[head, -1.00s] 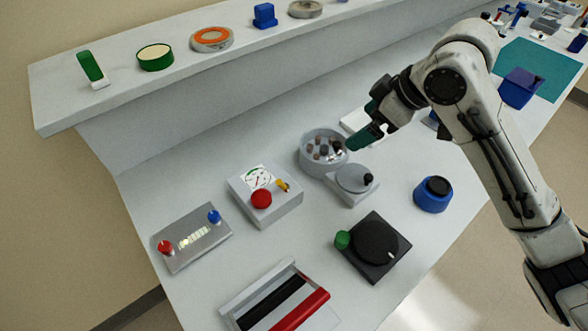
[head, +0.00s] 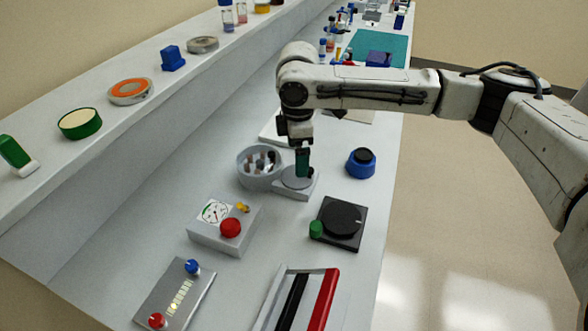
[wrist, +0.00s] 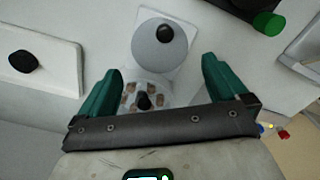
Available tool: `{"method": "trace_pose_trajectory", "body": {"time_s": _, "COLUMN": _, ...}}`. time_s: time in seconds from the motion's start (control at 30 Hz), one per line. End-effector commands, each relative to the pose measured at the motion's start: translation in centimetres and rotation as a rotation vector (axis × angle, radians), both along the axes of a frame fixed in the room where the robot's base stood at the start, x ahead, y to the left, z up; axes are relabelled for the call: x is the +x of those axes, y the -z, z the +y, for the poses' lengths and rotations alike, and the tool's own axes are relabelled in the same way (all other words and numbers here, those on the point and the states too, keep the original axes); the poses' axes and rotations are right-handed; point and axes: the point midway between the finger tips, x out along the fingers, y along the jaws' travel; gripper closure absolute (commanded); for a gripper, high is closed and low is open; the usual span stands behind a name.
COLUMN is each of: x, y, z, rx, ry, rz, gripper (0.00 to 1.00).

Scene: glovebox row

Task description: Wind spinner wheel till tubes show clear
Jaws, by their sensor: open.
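The spinner is a round grey bowl (head: 246,168) holding several brown tubes, joined to a pale base with a grey disc wheel (head: 291,182). In the wrist view the wheel (wrist: 152,49) carries a black knob (wrist: 165,33) near its edge. The bowl with its tubes (wrist: 128,97) lies between my fingers in that view, partly hidden by my gripper. My gripper (head: 303,172) points down over the wheel in the head view. Its two green fingers (wrist: 162,80) are apart, with nothing between them at the tips. Whether they touch the wheel cannot be told.
A gauge box with a red knob (head: 209,238) and a black dial plate with a green knob (head: 351,243) stand in front. A blue pot (head: 359,168) is to the right. A panel with red and blue knobs (head: 192,303) is front left.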

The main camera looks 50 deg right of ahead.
Motion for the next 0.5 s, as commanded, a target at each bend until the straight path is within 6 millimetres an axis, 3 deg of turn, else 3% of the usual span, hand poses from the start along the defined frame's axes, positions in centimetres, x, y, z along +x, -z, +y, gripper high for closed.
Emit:
{"method": "trace_pose_trajectory", "body": {"time_s": 0.2, "x": 0.0, "y": 3.7, "z": 0.1, "rx": 0.001, "ry": -0.001, "rz": 0.001, "gripper": 0.0}}
{"method": "trace_pose_trajectory", "body": {"time_s": 0.5, "x": 0.0, "y": 6.0, "z": 0.1, "rx": 0.001, "ry": -0.001, "rz": -0.001, "gripper": 0.0}}
